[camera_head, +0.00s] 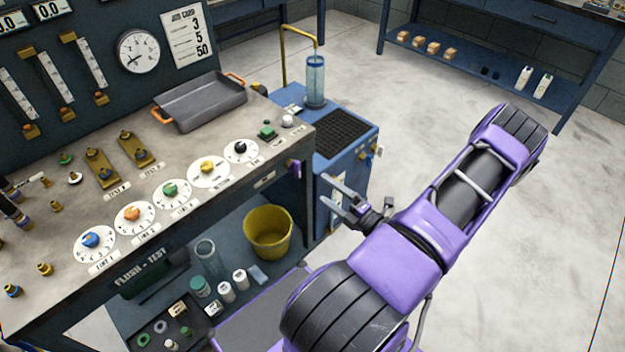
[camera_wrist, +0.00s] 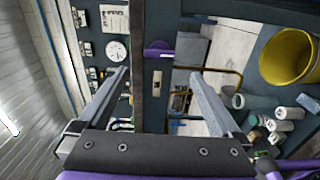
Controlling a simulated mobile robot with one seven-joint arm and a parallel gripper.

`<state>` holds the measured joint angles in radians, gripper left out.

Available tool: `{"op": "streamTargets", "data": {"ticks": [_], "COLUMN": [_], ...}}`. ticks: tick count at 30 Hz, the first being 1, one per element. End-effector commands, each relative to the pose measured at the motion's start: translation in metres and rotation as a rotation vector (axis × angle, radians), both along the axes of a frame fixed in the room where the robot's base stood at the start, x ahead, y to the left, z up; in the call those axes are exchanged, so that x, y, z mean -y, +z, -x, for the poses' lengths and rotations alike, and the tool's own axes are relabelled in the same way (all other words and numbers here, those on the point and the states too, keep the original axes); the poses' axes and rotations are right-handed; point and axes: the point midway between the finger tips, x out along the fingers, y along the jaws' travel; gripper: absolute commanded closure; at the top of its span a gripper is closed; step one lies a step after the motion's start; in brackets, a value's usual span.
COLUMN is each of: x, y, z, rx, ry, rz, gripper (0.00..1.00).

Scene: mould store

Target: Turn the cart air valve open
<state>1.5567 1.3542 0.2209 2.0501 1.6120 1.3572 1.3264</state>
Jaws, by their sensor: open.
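A purple handle (camera_head: 294,168) sits on the bench front near its right corner. It shows in the wrist view (camera_wrist: 158,50) as a horizontal bar ahead of the fingers, with a small label plate beside it. Brass and yellow fittings (camera_head: 364,154) are on the side of the blue cart (camera_head: 345,175). I cannot tell for sure which of these is the cart air valve. My gripper (camera_head: 324,190) is open and empty, a little right of the purple handle and in front of the cart. In the wrist view its spread fingers (camera_wrist: 159,74) hold nothing.
The bench (camera_head: 225,130) carries several dials and a grey tray (camera_head: 205,101). A yellow bucket (camera_head: 268,232), jars and bottles stand on its lower shelf. A glass cylinder (camera_head: 315,80) stands on the cart. The floor (camera_head: 430,110) behind my arm is clear.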

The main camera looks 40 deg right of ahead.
Motion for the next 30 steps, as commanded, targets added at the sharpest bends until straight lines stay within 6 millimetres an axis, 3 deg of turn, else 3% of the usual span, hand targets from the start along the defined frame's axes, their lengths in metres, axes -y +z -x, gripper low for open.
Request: {"op": "streamTargets", "data": {"ticks": [6, 12, 30], "x": [0.004, 0.005, 0.005], "y": [0.000, 0.000, 0.000], "z": [0.045, 0.066, 0.069], "rx": [-0.001, 0.000, 0.000], "ry": [-0.002, 0.000, 0.001], "rz": [0.000, 0.000, -0.001], "gripper": [0.00, 0.00, 0.00]}}
